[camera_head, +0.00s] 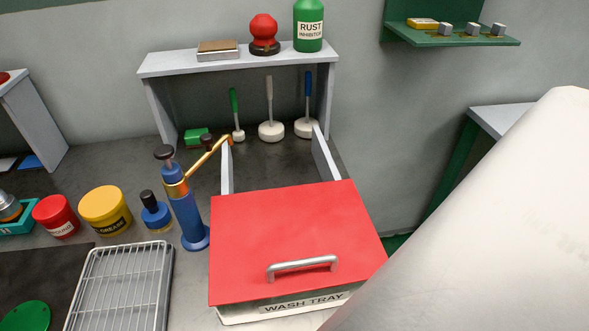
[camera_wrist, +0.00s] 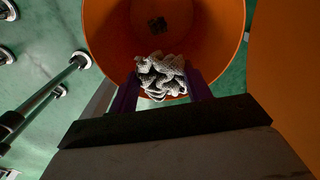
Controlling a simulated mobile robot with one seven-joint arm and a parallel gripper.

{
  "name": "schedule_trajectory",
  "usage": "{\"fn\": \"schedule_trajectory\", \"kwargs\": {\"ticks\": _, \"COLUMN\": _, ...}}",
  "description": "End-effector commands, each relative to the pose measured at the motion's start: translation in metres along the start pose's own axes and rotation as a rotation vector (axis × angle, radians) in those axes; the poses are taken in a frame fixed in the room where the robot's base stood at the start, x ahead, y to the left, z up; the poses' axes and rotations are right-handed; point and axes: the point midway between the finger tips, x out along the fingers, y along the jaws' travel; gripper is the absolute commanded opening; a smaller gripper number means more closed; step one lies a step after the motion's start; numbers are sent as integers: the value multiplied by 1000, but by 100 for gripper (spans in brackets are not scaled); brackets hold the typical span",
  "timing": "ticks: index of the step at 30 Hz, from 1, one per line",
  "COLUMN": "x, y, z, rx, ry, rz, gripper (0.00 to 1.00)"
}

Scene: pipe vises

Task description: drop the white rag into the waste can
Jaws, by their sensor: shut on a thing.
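The white rag (camera_wrist: 162,74) is a crumpled, knitted-looking bundle in the wrist view. My gripper (camera_wrist: 161,80) is shut on it, with one dark finger on each side of the rag. Behind the rag is the round mouth of an orange can (camera_wrist: 105,35), which looks like the waste can. The rag shows against the can's opening, near its lower rim in the picture. A small dark thing (camera_wrist: 158,24) shows inside the can. The head view shows neither the rag, the can nor my gripper.
Dark bars with round white ends (camera_wrist: 40,98) stand left of the can over a green floor (camera_wrist: 45,30). An orange surface (camera_wrist: 285,70) fills the wrist view's right side. In the head view, a red-lidded wash tray (camera_head: 290,235) sits on the bench, beside a blue dispenser (camera_head: 187,210).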

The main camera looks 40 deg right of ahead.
Motion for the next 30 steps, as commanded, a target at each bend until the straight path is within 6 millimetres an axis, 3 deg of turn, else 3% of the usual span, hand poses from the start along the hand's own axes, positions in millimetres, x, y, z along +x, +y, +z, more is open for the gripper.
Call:
{"fn": "schedule_trajectory", "kwargs": {"ticks": 15, "x": 54, "y": 0, "z": 0, "rx": 1, "ry": 0, "rz": -1, "gripper": 30}}
{"fn": "schedule_trajectory", "kwargs": {"ticks": 27, "x": 58, "y": 0, "z": 0, "rx": 0, "ry": 0, "rz": -1, "gripper": 30}}
{"fn": "schedule_trajectory", "kwargs": {"ticks": 28, "x": 58, "y": 0, "z": 0, "rx": 0, "ry": 0, "rz": -1, "gripper": 54}}
{"fn": "schedule_trajectory", "kwargs": {"ticks": 30, "x": 58, "y": 0, "z": 0, "rx": 0, "ry": 0, "rz": 0, "gripper": 63}}
